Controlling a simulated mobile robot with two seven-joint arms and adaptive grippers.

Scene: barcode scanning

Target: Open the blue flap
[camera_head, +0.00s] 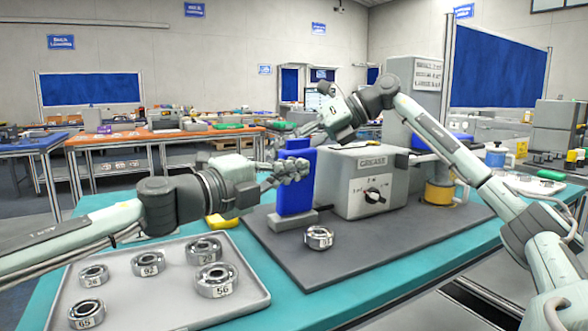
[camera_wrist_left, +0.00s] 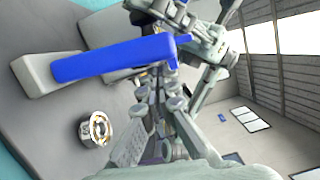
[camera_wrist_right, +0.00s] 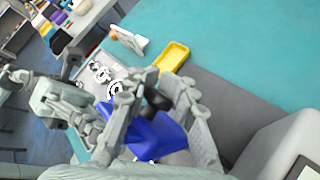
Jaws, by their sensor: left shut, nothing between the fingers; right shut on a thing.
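The blue flap (camera_head: 296,190) is an upright blue block on a grey foot, beside the grease machine (camera_head: 345,190). In the left wrist view the blue flap (camera_wrist_left: 100,60) runs sideways from its pale foot. My right gripper (camera_head: 283,143) reaches down at the top of the blue flap and is shut on it. In the right wrist view its fingers (camera_wrist_right: 165,105) are around the blue flap (camera_wrist_right: 155,138) and a small dark part. My left gripper (camera_head: 290,170) is shut and empty, close in front of the blue flap; whether it touches is unclear.
A numbered bearing (camera_head: 318,238) sits on the dark mat (camera_head: 390,240). A grey tray (camera_head: 150,305) with several numbered bearings lies at the front left. A yellow container (camera_head: 222,221) stands behind my left forearm. The mat's front is mostly clear.

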